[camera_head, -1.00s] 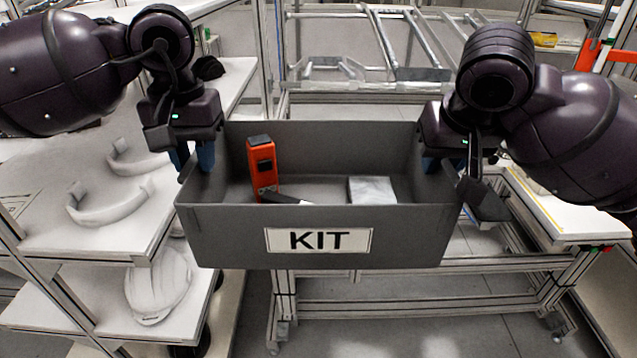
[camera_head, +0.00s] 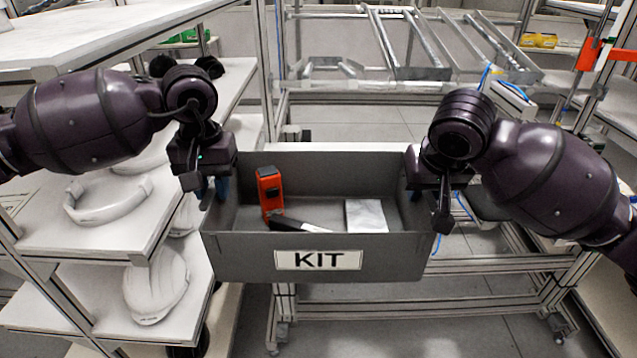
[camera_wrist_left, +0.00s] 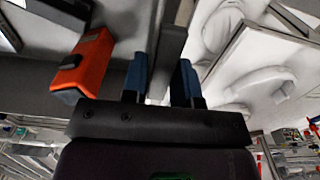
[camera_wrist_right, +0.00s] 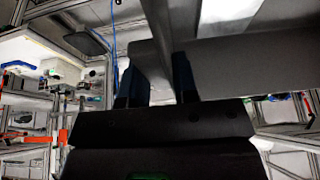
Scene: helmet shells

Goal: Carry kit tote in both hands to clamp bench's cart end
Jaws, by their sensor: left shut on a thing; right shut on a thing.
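The grey kit tote (camera_head: 235,262) with a white KIT label (camera_head: 318,260) hangs level between my two grippers in the head view. My left gripper (camera_head: 210,188) is shut on the tote's left wall; the left wrist view shows its blue fingers (camera_wrist_left: 160,80) on both sides of that wall. My right gripper (camera_head: 425,190) is shut on the right wall, its fingers (camera_wrist_right: 155,85) straddling it in the right wrist view. Inside the tote are an orange device (camera_head: 270,190), a dark tool with a pale end (camera_head: 298,225) and a pale flat packet (camera_head: 366,215).
White shelves (camera_head: 95,235) with helmet shells (camera_head: 155,285) stand close at the left. A metal-framed cart or bench (camera_head: 420,310) is behind and below the tote. A rack with metal rails (camera_head: 400,50) stands at the back. Open floor (camera_head: 375,340) shows below.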

